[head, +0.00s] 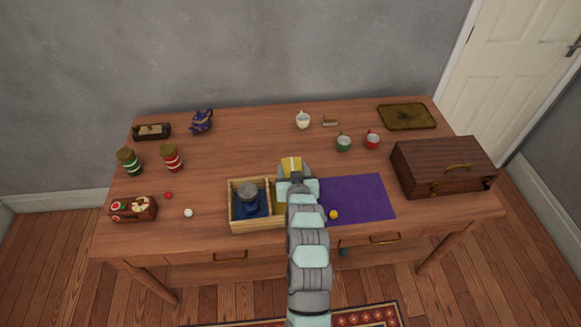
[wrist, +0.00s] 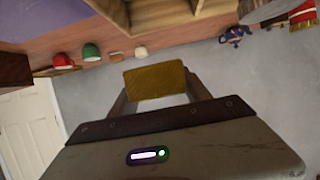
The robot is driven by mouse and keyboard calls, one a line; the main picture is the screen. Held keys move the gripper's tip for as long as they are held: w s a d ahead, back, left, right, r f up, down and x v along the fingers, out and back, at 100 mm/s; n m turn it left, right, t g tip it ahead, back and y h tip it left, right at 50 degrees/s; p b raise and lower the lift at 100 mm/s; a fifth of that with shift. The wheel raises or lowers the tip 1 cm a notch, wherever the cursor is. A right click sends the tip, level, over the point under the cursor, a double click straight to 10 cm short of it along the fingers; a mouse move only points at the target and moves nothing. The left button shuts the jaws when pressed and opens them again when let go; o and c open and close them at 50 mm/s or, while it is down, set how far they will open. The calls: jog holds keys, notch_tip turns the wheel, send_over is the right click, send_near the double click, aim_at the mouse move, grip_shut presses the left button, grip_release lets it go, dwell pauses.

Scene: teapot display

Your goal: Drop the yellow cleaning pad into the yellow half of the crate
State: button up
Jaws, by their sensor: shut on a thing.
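The yellow cleaning pad (head: 291,163) is at the end of my arm in the head view. It also shows as a dull yellow block (wrist: 156,78) between the two fingers in the wrist view. My gripper (head: 293,172) is shut on the pad, just beyond the crate's back right corner. The wooden crate (head: 231,212) stands at the front middle of the table. Its left half is blue and holds a round grey-topped thing (head: 248,190). A strip of its yellow half (head: 281,204) shows at the right; my arm hides the rest.
A purple mat (head: 355,198) lies right of my arm, with a yellow ball (head: 333,215) near its front. A brown case (head: 443,167) stands at the right. Cups, including a green one (head: 343,143), stand behind. Two jars and a box (head: 134,208) are at the left.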

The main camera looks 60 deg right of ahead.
jog(key=shift+f+b, duration=0.45)
jog(key=shift+f, duration=1.15)
jog(key=o, duration=1.4)
jog(key=shift+a, duration=0.1)
jog(key=p+v, duration=0.1)
jog(key=v, duration=0.9)
jog(key=shift+s+a, duration=0.15)
jog(key=shift+a, duration=0.15)
jog(key=shift+r, duration=0.1)
